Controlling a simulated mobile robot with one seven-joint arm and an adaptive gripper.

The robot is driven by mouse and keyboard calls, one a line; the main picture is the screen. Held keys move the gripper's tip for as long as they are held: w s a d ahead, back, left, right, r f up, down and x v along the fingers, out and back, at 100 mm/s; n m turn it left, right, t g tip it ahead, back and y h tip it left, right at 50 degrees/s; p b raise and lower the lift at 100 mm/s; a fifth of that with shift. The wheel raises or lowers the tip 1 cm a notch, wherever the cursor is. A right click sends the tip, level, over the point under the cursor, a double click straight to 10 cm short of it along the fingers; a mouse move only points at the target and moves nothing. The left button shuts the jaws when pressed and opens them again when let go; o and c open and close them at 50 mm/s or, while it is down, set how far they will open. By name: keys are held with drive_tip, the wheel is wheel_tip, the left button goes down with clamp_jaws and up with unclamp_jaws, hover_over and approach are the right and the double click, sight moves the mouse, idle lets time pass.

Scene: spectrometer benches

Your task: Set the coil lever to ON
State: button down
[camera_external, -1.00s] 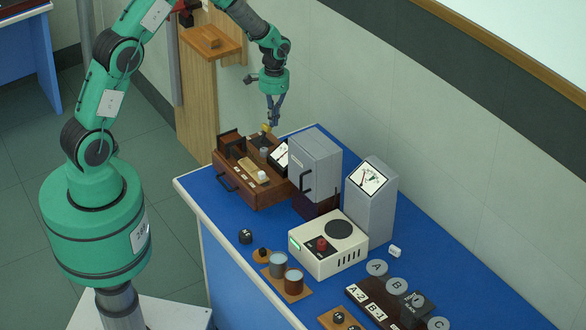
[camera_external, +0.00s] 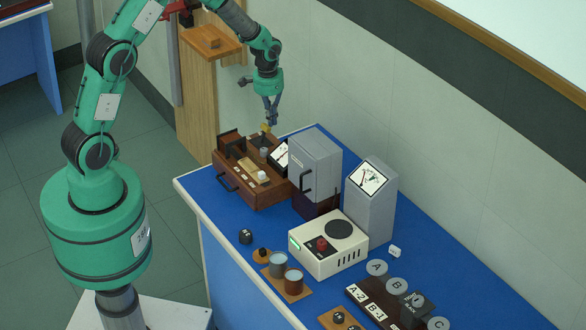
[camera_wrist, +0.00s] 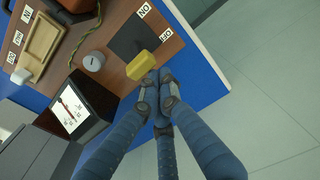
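The coil lever's yellow handle (camera_wrist: 141,65) stands over a dark plate (camera_wrist: 132,38) on the wooden box. In the wrist view it lies nearer the OFF label (camera_wrist: 167,34) than the ON label (camera_wrist: 145,10). In the external view the handle (camera_external: 265,127) is small, just below my fingertips. My gripper (camera_external: 270,119) points down above the box's back. In the wrist view its fingers (camera_wrist: 158,78) are drawn together, with tips right beside the handle. Nothing shows between them. I cannot tell whether they touch the handle.
The wooden box (camera_external: 262,192) also carries a grey knob (camera_wrist: 93,62), a cord and a tilted meter (camera_wrist: 70,110). A grey cabinet (camera_external: 316,160) stands close to its right.

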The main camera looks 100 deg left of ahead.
sight(263, 125)
drive_tip(key=shift+s+d+b, duration=0.15)
drive_tip(key=shift+s+b, duration=0.05)
drive_tip(key=shift+b, duration=0.15)
drive_tip(key=s+d+t+y+b, duration=0.1)
drive_tip(key=b, duration=0.2)
drive_tip(key=s+d+r+t+y+b, duration=0.1)
drive_tip(key=t+y+b, duration=0.1)
drive_tip(key=b, duration=0.1)
drive_tip(key=shift+b, duration=0.4)
drive_tip(key=shift+d+b, duration=0.1)
drive_tip(key=shift+b, duration=0.25)
drive_tip(key=shift+s+d+b, duration=0.45)
drive_tip(key=shift+s+b, duration=0.05)
drive_tip(key=shift+b, duration=0.2)
drive_tip(key=shift+r, duration=0.3)
drive_tip(key=shift+r+p, duration=0.55)
drive_tip(key=shift+r, duration=0.1)
